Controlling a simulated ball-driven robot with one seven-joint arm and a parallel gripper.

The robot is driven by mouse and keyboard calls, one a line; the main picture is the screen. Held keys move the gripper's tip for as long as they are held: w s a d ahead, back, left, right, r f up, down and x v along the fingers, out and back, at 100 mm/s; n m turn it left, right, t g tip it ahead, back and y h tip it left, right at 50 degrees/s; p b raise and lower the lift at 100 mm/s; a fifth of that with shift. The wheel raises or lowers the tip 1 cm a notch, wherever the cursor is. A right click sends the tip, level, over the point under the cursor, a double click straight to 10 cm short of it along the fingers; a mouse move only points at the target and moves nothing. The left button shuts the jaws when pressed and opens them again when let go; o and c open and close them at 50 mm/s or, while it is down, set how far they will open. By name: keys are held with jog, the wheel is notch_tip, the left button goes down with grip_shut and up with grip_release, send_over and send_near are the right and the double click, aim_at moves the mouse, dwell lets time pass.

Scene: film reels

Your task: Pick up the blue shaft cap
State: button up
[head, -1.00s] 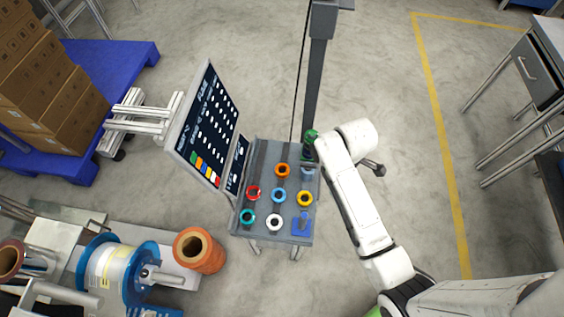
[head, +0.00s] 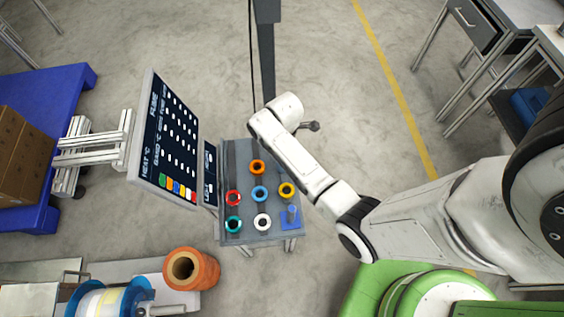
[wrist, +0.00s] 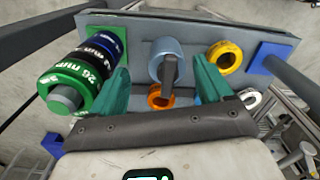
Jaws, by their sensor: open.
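The blue shaft cap, a steel-blue disc with a dark grey stem (wrist: 168,58), shows in the wrist view, upper middle. My gripper (wrist: 161,82) is open, with teal fingers left and right of the cap in the picture; I see no contact. Whether the cap lies fully between the fingertips in depth I cannot tell. In the head view my forearm hides both cap and gripper.
A shaft with green, black and blue rings (wrist: 70,85) stands close by the left finger. A grey tray (head: 234,155) holds an orange ring (head: 257,167), a yellow ring (head: 287,189), several other rings and a blue-based post (head: 290,216). A tilted panel (head: 165,135) stands left.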

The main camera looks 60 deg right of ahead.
jog(key=shift+s+a+f, duration=0.1)
jog(key=shift+a+f, duration=0.05)
jog(key=shift+f, duration=0.75)
jog(key=shift+a+f, duration=0.2)
jog(key=shift+f, duration=0.75)
jog(key=shift+s+a+f, duration=0.1)
jog(key=shift+a+f, duration=0.05)
jog(key=shift+f, duration=0.75)
jog(key=shift+w, duration=0.1)
jog(key=c, duration=1.3)
jog(key=shift+r, duration=0.1)
